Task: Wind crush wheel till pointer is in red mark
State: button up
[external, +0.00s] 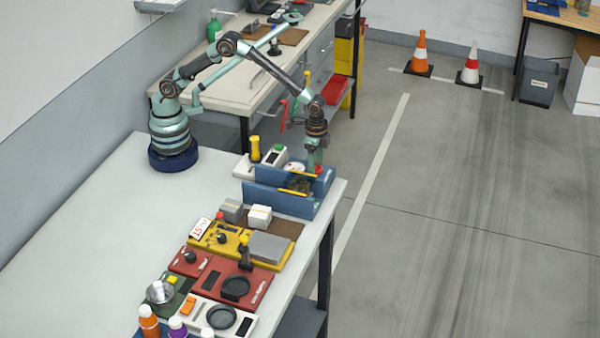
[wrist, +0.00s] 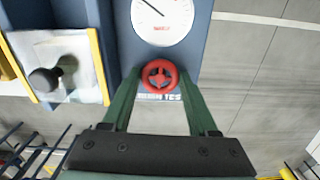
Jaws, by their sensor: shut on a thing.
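The crush wheel (wrist: 160,76) is a small red spoked handwheel, seen in the wrist view on a blue panel. A round white dial (wrist: 162,18) sits just above it, with a thin dark pointer at its upper left. Small red lettering shows on the dial, but its red mark cannot be made out, as the top is cut off. My gripper (wrist: 157,80) has its two green fingers closed on either side of the wheel. In the external view my gripper (external: 314,168) reaches down to the blue machine (external: 283,200) near the table's right edge.
Left of the wheel is a clear-windowed chamber (wrist: 62,70) with yellow edges and a dark knob. Red (external: 222,278) and yellow (external: 238,245) panels stand nearer the camera. The left of the white table (external: 90,235) is bare.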

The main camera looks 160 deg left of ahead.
jog(key=shift+r, duration=0.1)
jog(key=o, duration=1.4)
notch_tip(320, 180, up, 12)
jog(key=shift+r, duration=0.1)
